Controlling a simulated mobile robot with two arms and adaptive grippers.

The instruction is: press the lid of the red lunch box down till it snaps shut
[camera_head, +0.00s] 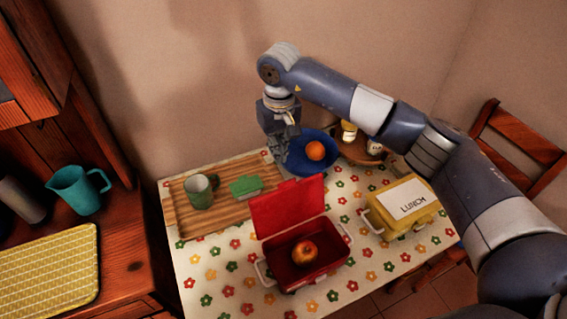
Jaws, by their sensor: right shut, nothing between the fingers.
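The red lunch box (321,268) stands on the flowered tablecloth near the front middle of the table. Its red lid (287,207) stands raised at the back, so the box is open. An apple (304,252) lies inside the box. My right gripper (283,150) is behind the lid, above the back of the table by the blue bowl, pointing down. Its fingers are small and dark in the picture; it is shut and holds nothing. It is apart from the lid. My left gripper is not in view.
A closed yellow lunch box (388,220) stands to the right. A wooden board (222,215) with a green mug (200,190) and a green block (245,186) lies to the left. A blue bowl (298,165) holds an orange (315,151). A chair (515,140) stands at right.

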